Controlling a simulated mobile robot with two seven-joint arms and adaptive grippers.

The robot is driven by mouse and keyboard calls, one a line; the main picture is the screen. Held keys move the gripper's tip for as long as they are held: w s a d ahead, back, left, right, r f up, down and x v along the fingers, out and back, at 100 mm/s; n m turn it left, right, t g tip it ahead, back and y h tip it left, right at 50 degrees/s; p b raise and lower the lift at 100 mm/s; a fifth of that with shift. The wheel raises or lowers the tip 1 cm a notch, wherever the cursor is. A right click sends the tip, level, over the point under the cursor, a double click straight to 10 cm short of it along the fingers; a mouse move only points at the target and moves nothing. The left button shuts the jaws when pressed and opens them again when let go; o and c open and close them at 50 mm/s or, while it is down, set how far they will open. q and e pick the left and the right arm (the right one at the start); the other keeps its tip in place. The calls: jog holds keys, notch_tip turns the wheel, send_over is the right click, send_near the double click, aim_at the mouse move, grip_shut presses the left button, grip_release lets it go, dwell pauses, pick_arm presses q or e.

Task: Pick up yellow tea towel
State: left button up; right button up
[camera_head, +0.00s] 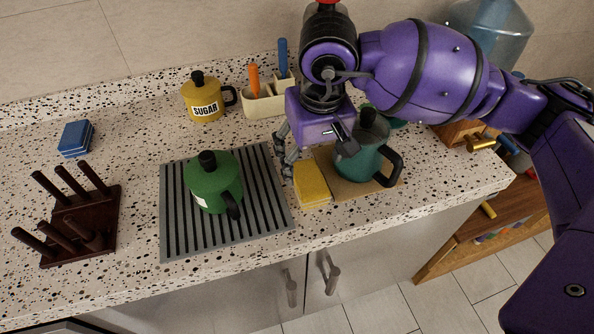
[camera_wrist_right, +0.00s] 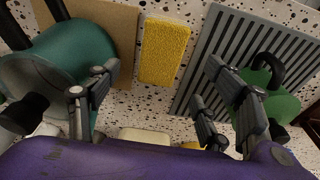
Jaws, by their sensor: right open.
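The yellow tea towel (camera_head: 312,183) is a small flat folded block with a rough surface. It lies on the counter between the grey ribbed mat and the brown board. It also shows in the right wrist view (camera_wrist_right: 165,52), at the top middle. My right gripper (camera_head: 308,155) is just behind and above the towel, pointing down. In the wrist view its two fingers (camera_wrist_right: 161,75) are spread apart, one to each side of the towel, with nothing between them. My left gripper is not in view.
A teal pot (camera_head: 362,163) on a brown board (camera_wrist_right: 112,18) stands right beside the towel. A green pot (camera_head: 214,181) stands on the grey mat (camera_head: 178,235) to its left. A yellow sugar pot (camera_head: 205,103) and a cream utensil holder (camera_head: 262,104) are behind. The counter's front edge is close.

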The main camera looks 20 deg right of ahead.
aim_at(309, 177)
notch_tip(309, 177, down, 2)
jog(key=shift+f, duration=0.1)
jog(key=f, duration=0.2)
jog(key=w+f+p, duration=0.1)
jog(key=f, duration=0.1)
jog(key=shift+f, duration=0.75)
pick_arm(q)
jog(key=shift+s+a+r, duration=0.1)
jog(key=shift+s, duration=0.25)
pick_arm(e)
jog(key=c, duration=1.2)
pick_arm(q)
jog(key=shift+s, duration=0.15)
pick_arm(e)
jog(key=shift+c, duration=0.2)
jog(key=shift+w+r, duration=0.1)
jog(key=shift+r, duration=0.05)
